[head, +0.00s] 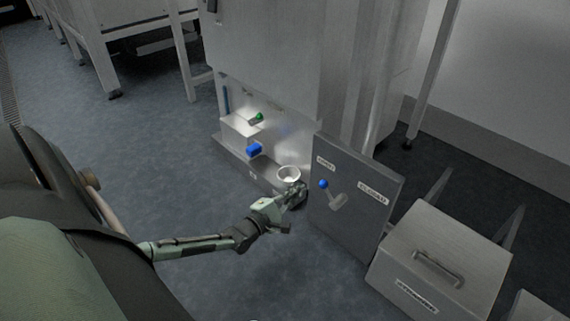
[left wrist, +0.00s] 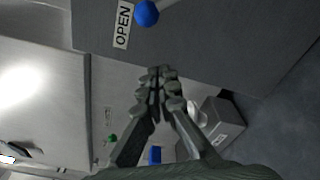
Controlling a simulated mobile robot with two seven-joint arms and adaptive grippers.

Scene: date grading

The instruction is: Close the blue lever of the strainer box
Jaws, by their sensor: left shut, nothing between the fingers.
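The blue lever (head: 323,184) is a round blue knob on a grey arm on an upright grey panel (head: 362,173). Its knob points up and left, toward the OPEN label (head: 326,163); the CLOSED label (head: 373,194) is to the right. My left gripper (head: 297,192) is just left of the panel and lever, apart from the knob. In the left wrist view its fingers (left wrist: 158,80) are together and empty, with the blue knob (left wrist: 146,13) and OPEN label (left wrist: 122,25) beyond the tips. My right gripper is not in view.
A grey box with a handle (head: 437,262) and a label stands right of the panel. A white round cup (head: 288,174) is right behind my left gripper. A blue part (head: 254,149) and a green knob (head: 260,117) are further back. The floor to the left is clear.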

